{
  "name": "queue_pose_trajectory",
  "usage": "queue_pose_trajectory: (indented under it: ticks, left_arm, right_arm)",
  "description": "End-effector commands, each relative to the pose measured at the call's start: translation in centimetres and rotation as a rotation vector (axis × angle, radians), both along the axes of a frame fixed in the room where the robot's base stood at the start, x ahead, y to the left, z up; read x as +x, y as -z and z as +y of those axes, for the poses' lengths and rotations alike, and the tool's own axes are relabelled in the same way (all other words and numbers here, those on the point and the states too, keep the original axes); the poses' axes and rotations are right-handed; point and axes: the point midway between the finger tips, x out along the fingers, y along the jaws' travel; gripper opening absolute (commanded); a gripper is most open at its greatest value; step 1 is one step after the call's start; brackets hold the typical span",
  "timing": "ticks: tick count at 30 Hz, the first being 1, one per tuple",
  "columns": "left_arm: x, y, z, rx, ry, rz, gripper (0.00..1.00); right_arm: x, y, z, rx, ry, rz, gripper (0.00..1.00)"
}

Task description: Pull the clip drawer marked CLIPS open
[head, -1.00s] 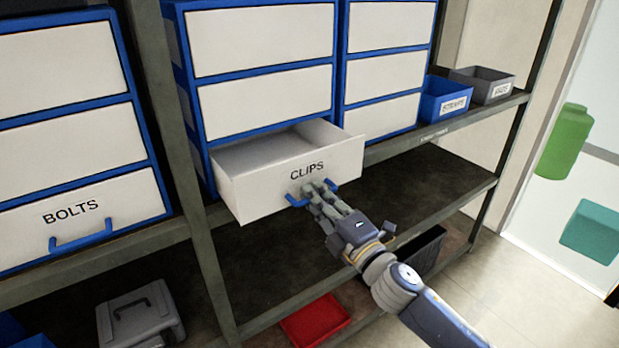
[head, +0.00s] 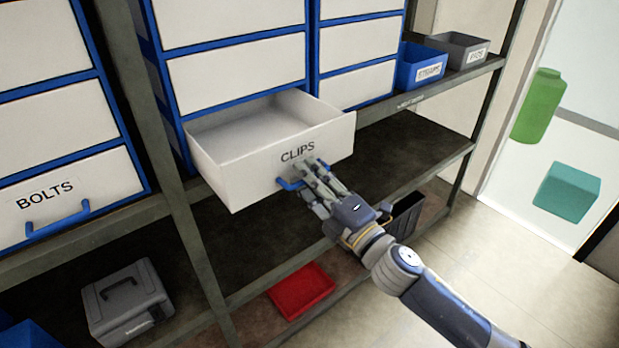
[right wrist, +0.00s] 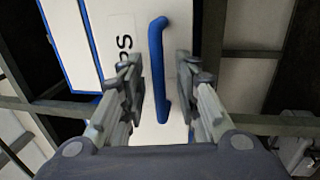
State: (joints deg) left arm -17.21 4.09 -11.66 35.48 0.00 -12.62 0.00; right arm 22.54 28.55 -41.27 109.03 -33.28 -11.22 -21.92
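The drawer marked CLIPS (head: 250,160), white with a blue bar handle (head: 290,185), stands pulled well out of its blue-framed cabinet; its inside looks empty. My right gripper (head: 313,172) is at the drawer front, just below the label. In the right wrist view the blue handle (right wrist: 158,75) lies between the two fingers of my right gripper (right wrist: 161,88), with a narrow gap showing on each side. The fingers are partly apart and not visibly closed on it. My left gripper is not in view.
A drawer marked BOLTS (head: 60,205) is shut at left. A blue bin (head: 420,68) and a grey bin (head: 458,50) sit on the shelf at right. Below are a red tray (head: 302,288) and a grey case (head: 125,302). The floor at right is clear.

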Motion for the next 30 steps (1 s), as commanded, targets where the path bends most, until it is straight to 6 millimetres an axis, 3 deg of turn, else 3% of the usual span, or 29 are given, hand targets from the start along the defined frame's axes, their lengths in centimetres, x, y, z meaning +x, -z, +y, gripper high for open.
queue_pose_trajectory:
  ticks: [10, 21, 30]
  left_arm:
    - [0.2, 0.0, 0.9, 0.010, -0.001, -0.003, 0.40]
    - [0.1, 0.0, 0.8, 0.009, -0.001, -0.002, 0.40]
    - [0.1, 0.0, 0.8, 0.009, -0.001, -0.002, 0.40]
  right_arm:
    - [-0.8, 0.3, -0.7, 0.000, 0.001, 0.001, 0.30]
    - [-5.8, 1.6, -4.2, 0.000, 0.001, 0.004, 0.30]
    - [-8.7, 2.3, -6.4, 0.001, 0.002, 0.003, 0.30]
